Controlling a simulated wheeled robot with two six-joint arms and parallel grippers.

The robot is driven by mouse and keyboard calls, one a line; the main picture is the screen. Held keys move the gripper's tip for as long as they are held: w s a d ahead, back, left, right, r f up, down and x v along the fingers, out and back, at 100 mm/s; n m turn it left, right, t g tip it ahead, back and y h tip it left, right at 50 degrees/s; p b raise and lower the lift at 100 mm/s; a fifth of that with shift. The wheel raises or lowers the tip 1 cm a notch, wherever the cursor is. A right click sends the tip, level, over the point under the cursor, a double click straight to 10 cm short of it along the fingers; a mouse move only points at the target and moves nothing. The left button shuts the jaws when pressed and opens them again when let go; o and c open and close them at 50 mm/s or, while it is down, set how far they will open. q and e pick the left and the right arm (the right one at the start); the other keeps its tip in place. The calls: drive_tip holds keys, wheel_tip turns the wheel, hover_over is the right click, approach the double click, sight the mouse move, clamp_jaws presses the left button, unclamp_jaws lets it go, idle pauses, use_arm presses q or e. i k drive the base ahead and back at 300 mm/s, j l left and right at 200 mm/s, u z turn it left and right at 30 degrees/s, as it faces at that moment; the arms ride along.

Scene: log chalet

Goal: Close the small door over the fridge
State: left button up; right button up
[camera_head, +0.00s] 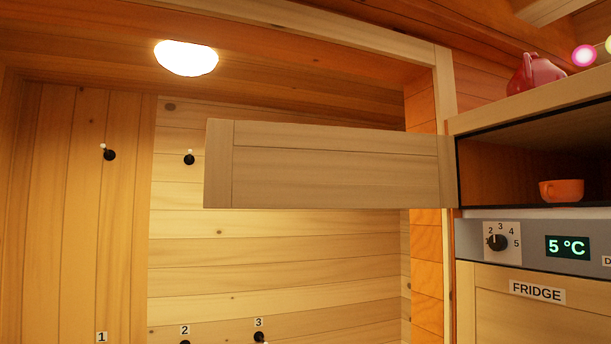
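The small door (335,165) is a pale wooden panel. It stands swung wide open to the left, its right edge at the left side of the cupboard opening. The open cupboard (490,160) above the fridge has a dark interior and holds an orange cup (561,190) near its front. Below it is the fridge front (490,310), with a label reading FRIDGE. Neither of my grippers shows in this view.
A control panel (585,240) with a dial (498,242) and a 5 °C display sits between cupboard and fridge. A red teapot (536,74) stands on top of the cupboard. Black hooks (109,154) are on the wooden wall at left. A lit lamp (186,58) hangs above.

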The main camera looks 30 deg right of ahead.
sight(248, 164)
drive_tip(key=i, duration=2.05)
drive_tip(key=i+z, duration=0.25)
drive_tip(key=z, duration=0.2)
drive_tip(key=i+j+z, duration=0.15)
drive_tip(key=i+z, duration=0.15)
drive_tip(key=z, duration=0.15)
drive_tip(key=i+j+z, duration=0.2)
drive_tip(key=z, duration=2.45)
